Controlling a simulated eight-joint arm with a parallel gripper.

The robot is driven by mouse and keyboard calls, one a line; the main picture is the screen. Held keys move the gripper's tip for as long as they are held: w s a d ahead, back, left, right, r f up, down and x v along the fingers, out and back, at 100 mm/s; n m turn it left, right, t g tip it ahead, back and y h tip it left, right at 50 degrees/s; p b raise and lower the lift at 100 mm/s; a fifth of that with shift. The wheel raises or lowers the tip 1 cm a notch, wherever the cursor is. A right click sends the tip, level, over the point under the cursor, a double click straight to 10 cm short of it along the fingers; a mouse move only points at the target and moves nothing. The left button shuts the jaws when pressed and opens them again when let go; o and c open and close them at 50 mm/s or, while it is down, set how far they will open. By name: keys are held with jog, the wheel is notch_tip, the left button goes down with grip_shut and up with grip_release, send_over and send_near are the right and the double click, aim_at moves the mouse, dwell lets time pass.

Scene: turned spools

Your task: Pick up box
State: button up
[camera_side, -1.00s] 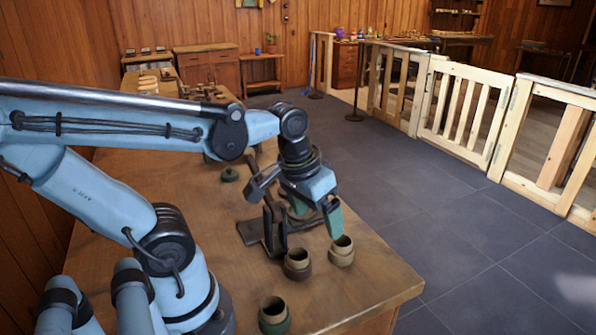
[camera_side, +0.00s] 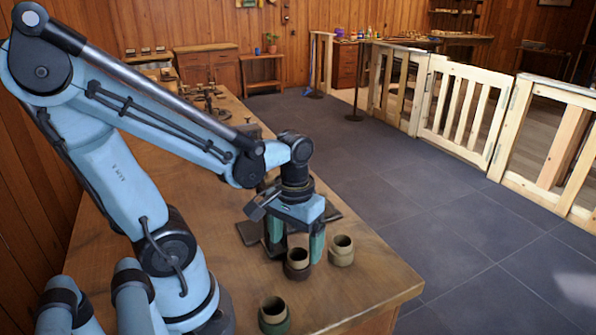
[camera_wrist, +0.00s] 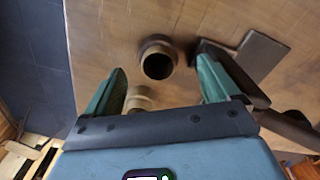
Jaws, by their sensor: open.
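I cannot make out a clear box in either view. My gripper (camera_side: 296,250) is open, fingers pointing down, just behind a brown spool (camera_side: 298,267) on the table. In the wrist view my gripper (camera_wrist: 162,72) has its two green fingers apart, with a spool (camera_wrist: 157,60) standing in the gap in the picture; nothing is held. A second spool (camera_wrist: 140,97) is partly hidden by my gripper's body. A tan spool (camera_side: 342,252) stands right of the brown one. A green spool (camera_side: 274,318) stands nearer the camera.
A dark flat piece (camera_side: 249,233) lies on the table left of my gripper; a brown flat piece (camera_wrist: 258,55) shows in the wrist view. The wooden table (camera_side: 370,290) is clear at its front right corner. Pale wooden gates (camera_side: 460,110) stand beyond it.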

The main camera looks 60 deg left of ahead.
aim_at(297, 255)
jog(key=shift+w+d+f, duration=0.1)
jog(key=shift+w+f, duration=0.05)
jog(key=shift+f, duration=2.75)
jog(key=shift+c, duration=0.5)
jog(key=c, duration=1)
